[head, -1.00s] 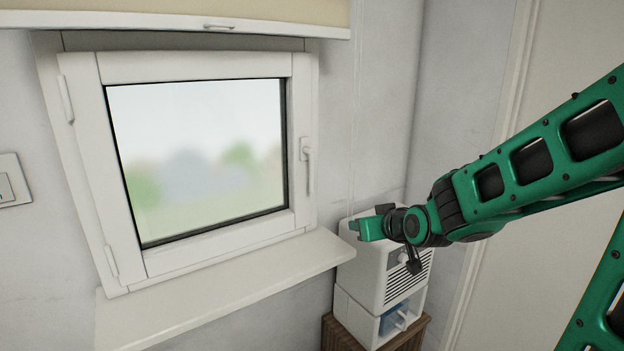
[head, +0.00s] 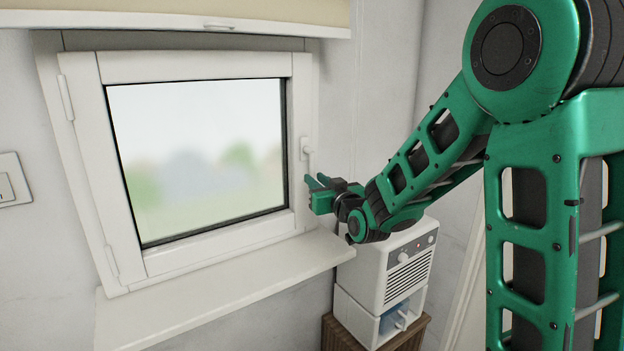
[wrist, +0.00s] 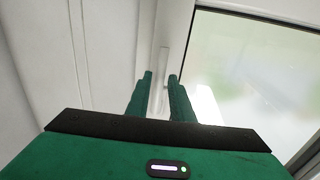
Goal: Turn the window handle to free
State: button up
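The white window handle (head: 305,148) is on the right side of the window frame (head: 302,105), with its grip pointing down. My gripper (head: 314,182) is at the lower end of the grip and hides part of it in the head view. In the wrist view the handle (wrist: 164,60) appears between and ahead of the two green fingertips (wrist: 160,76). The fingers are apart, with a gap around the grip's line. I cannot tell whether either finger touches it. The window sash (head: 195,66) looks closed.
A white sill (head: 230,282) runs below the window. A white appliance (head: 408,272) stands on a wooden stand (head: 341,335) below my forearm. A blind (head: 180,12) hangs above, and a switch (head: 8,182) is on the left wall.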

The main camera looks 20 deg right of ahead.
aim_at(313, 175)
jog(key=shift+w+a, duration=0.15)
jog(key=shift+w, duration=0.85)
jog(key=shift+w+a, duration=0.1)
jog(key=shift+w, duration=0.85)
grip_shut()
jog(key=shift+d, duration=0.2)
jog(key=shift+a, duration=0.25)
